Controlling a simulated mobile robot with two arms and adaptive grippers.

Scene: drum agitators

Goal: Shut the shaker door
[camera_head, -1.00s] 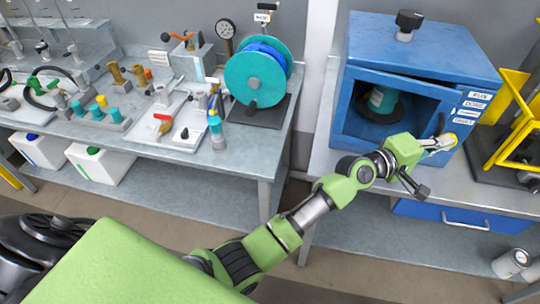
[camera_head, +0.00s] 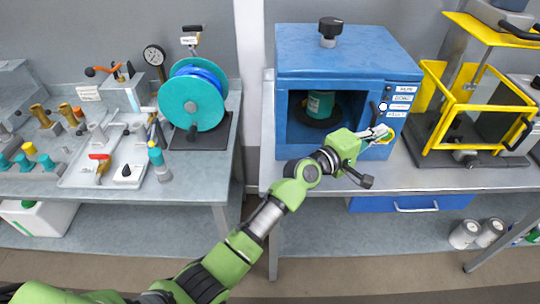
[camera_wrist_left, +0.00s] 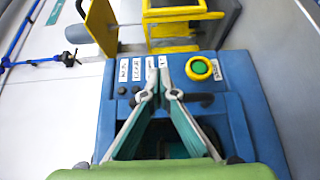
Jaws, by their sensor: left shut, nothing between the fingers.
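The blue shaker (camera_head: 350,48) stands on the right bench. Its windowed door (camera_head: 281,120) fills the left of its front and looks flush or nearly flush; I cannot tell whether it is fully shut. A teal drum (camera_head: 320,104) shows through the window. The black door handle (camera_head: 374,112) is on the door's right side; it also shows in the left wrist view (camera_wrist_left: 205,100). My left gripper (camera_head: 382,131) is shut and empty, in front of the panel's lower right by the handle. I cannot tell whether it touches. My right gripper is out of view.
A green button in a yellow ring (camera_wrist_left: 200,67) sits on the shaker's panel, close beside my left fingertips. A yellow frame machine (camera_head: 465,108) stands right of the shaker. A teal reel (camera_head: 192,103) and tools fill the left bench.

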